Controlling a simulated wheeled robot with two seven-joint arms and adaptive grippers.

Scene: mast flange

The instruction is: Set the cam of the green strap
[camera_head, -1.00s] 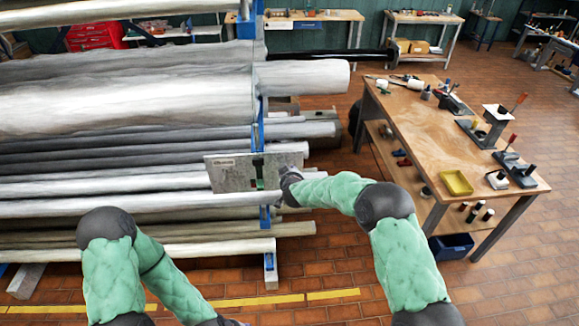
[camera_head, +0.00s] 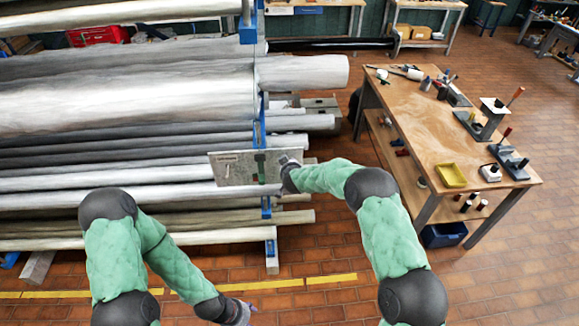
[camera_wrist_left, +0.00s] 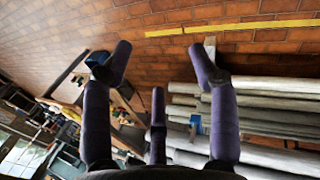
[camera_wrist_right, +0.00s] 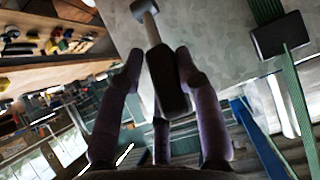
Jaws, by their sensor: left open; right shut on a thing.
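A grey metal plate (camera_head: 230,168) stands in front of the pipe rack in the head view. The green strap (camera_head: 261,166) runs down its face. In the right wrist view the green strap (camera_wrist_right: 297,95) passes at a dark block (camera_wrist_right: 281,36), which looks like its cam buckle. My right gripper (camera_head: 288,172) is at the plate's right end. In its wrist view, my right gripper (camera_wrist_right: 160,75) is shut on a dark handle (camera_wrist_right: 167,80) with a pale stem; I cannot tell whether the stem joins the plate. My left gripper (camera_head: 242,312) is low over the floor, open and empty.
The rack holds several long grey pipes (camera_head: 150,95), with blue uprights (camera_head: 258,125) near their ends. A wooden workbench (camera_head: 430,130) with tools and a yellow tray (camera_head: 451,176) stands at the right. Brick floor lies free between rack and bench.

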